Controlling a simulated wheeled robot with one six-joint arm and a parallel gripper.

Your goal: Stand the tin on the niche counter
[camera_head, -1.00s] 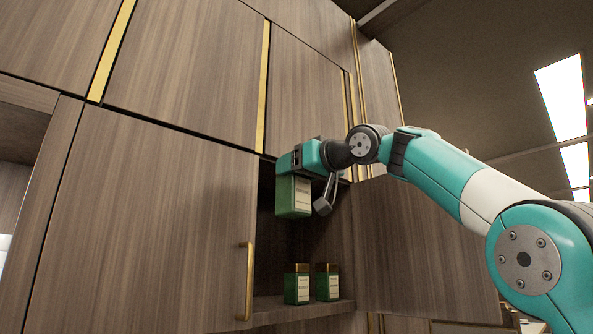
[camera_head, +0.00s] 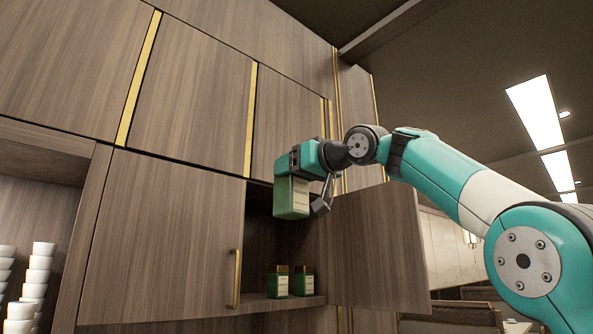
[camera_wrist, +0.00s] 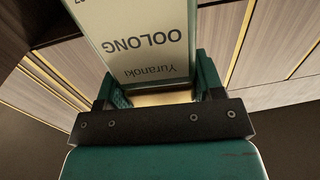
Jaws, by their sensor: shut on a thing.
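A green tin (camera_head: 291,200) with a pale label is held in my gripper (camera_head: 294,178), in front of the upper part of an open cabinet. In the wrist view the tin (camera_wrist: 145,45) sits between the two fingers (camera_wrist: 155,92), its label reading "Yuranoki OOLONG" upside down. A niche at the far left holds stacked white cups (camera_head: 39,270). The niche's counter surface is not visible in the head view, which cuts it off at the bottom.
Two similar green tins (camera_head: 278,282) (camera_head: 303,281) stand on the cabinet's shelf (camera_head: 262,304). The cabinet's right door (camera_head: 380,250) stands open; the left door (camera_head: 170,240) is shut, with a brass handle (camera_head: 235,278).

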